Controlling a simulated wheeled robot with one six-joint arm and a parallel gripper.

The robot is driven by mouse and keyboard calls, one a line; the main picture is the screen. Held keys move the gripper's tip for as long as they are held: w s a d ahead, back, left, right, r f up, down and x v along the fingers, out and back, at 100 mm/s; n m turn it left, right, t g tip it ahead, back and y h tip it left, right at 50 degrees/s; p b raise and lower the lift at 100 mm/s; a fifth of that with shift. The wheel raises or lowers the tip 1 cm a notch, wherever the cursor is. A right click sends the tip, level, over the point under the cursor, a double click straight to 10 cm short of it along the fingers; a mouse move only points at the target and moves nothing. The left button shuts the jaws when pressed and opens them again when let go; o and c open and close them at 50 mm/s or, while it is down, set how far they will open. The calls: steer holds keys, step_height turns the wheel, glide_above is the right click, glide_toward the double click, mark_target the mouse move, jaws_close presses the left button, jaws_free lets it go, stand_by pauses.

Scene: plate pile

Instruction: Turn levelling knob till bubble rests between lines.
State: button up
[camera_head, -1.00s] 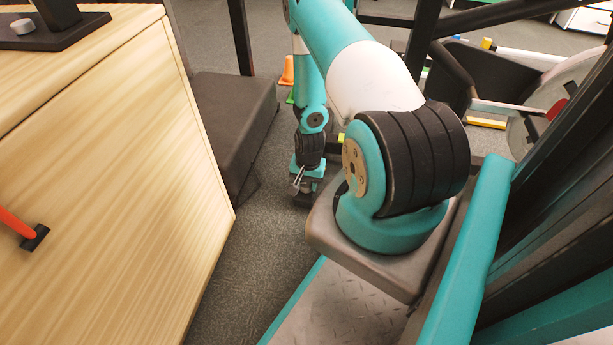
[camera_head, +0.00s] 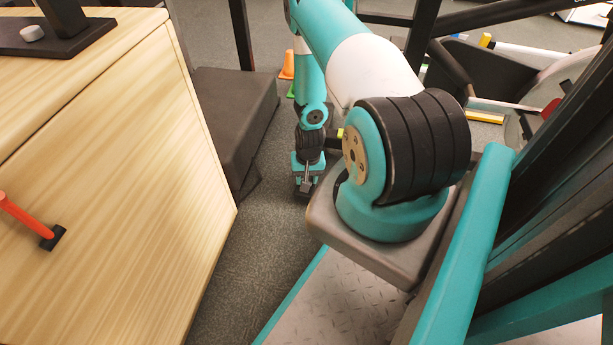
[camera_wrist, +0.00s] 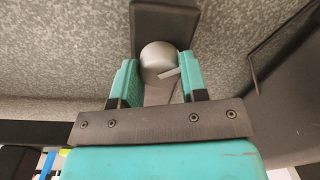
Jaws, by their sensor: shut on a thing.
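A round grey knob (camera_wrist: 156,55) with a pale pointer mark sits on a dark block (camera_wrist: 164,18) in the wrist view. My gripper (camera_wrist: 158,78) has its teal fingers on either side of the knob and is shut on it. A grey stem shows below the knob between the fingers. In the head view my gripper (camera_head: 307,180) is low near the floor, beyond the arm's base, and is too small there to show its grip clearly. No bubble or marked lines can be made out in either view.
A pale wooden cabinet (camera_head: 120,180) with a red handle (camera_head: 25,218) stands at left. A dark box (camera_head: 230,120) lies beyond it. Orange cone (camera_head: 287,65) and dark frame bars are at the back. Bare grey floor (camera_head: 235,260) runs between the cabinet and my base.

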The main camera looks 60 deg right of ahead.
mark_target(310, 178)
steer(key=o, duration=0.9)
steer(key=shift+r, duration=0.15)
steer(key=r+p, duration=0.3)
steer(key=r, duration=0.2)
steer(key=r+p, duration=0.3)
steer(key=r, duration=0.3)
steer(key=r+p, duration=0.3)
steer(key=r, duration=0.3)
steer(key=shift+s+d, duration=0.3)
steer(key=shift+s, duration=0.1)
